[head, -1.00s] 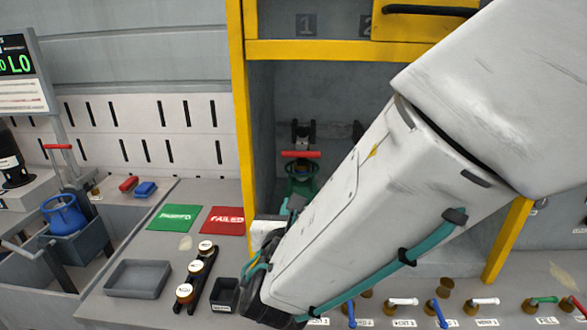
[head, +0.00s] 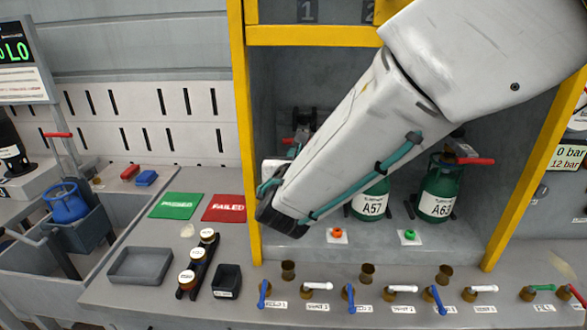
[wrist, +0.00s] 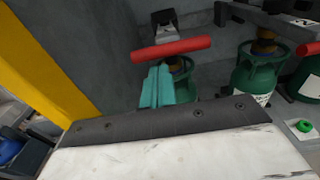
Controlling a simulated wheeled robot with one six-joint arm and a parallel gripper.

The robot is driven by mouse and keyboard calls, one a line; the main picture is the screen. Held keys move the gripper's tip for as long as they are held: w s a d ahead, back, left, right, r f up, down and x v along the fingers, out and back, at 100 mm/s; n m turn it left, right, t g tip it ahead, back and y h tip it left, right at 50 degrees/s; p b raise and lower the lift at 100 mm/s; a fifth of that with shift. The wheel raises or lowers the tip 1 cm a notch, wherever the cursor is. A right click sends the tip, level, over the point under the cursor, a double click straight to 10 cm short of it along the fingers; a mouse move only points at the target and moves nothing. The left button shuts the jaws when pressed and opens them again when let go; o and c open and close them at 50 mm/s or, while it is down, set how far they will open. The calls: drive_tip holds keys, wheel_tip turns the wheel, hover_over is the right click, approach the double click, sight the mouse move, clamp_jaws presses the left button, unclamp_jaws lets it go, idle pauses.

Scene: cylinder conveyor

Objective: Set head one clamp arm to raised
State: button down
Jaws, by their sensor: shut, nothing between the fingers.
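The head one clamp arm has a red bar handle. In the wrist view the red bar (wrist: 172,48) lies across, nearly level, above a green cylinder (wrist: 183,80). In the head view only a bit of red (head: 288,141) shows beside my arm. I cannot tell for sure whether the clamp is raised or lowered. My gripper (wrist: 157,86) has its teal fingers shut together with nothing between them. The fingertips appear just below the red bar in the wrist view; contact is unclear. In the head view my arm hides the fingertips and most of that cylinder.
Green cylinders A57 (head: 372,198) and A63 (head: 437,197) stand to the right, A63 under another red handle (head: 475,161). A yellow post (head: 243,130) edges the bay at left. Several lever valves (head: 350,297) line the front. Green (head: 175,206) and red (head: 223,208) mats lie left.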

idle(0.3)
drive_tip(key=w+r+g, duration=0.1)
drive_tip(key=w+r, duration=0.2)
drive_tip(key=r, duration=1)
drive_tip(key=shift+w+g, duration=0.25)
drive_tip(key=shift+g, duration=0.05)
drive_tip(key=shift+f, duration=0.1)
drive_tip(key=shift+s+f, duration=0.25)
drive_tip(key=shift+s, duration=0.05)
drive_tip(key=v, duration=1.1)
drive_tip(key=shift+s+r, duration=0.1)
